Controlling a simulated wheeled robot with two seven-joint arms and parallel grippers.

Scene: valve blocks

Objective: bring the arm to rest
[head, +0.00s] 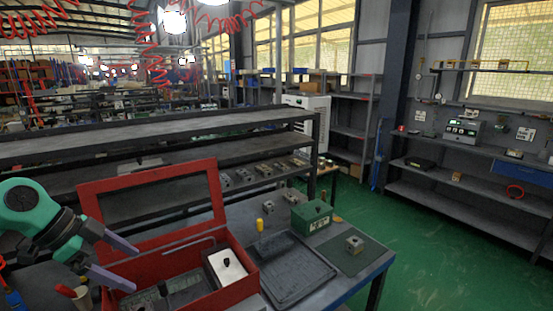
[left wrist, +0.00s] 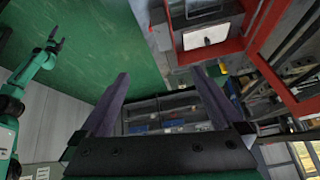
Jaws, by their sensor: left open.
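My left gripper (head: 136,270) is at the lower left of the head view, left of the red box. Its two purple-grey fingers are apart with nothing between them. They also stand apart and empty in the left wrist view (left wrist: 163,97). The open red box (head: 225,262) has its framed lid raised and holds a white piece with a dark knob (head: 227,263). It also shows at the top of the left wrist view (left wrist: 236,46). My right gripper (left wrist: 56,44) is small at the left of the left wrist view; its jaw state is unclear.
A black tray (head: 318,270), a green box (head: 310,217) and a valve block on a dark mat (head: 354,244) share the table. Several blocks sit on the rack (head: 200,180) behind. A yellow-handled tool (head: 260,226) stands by the tray. Green floor on the right is free.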

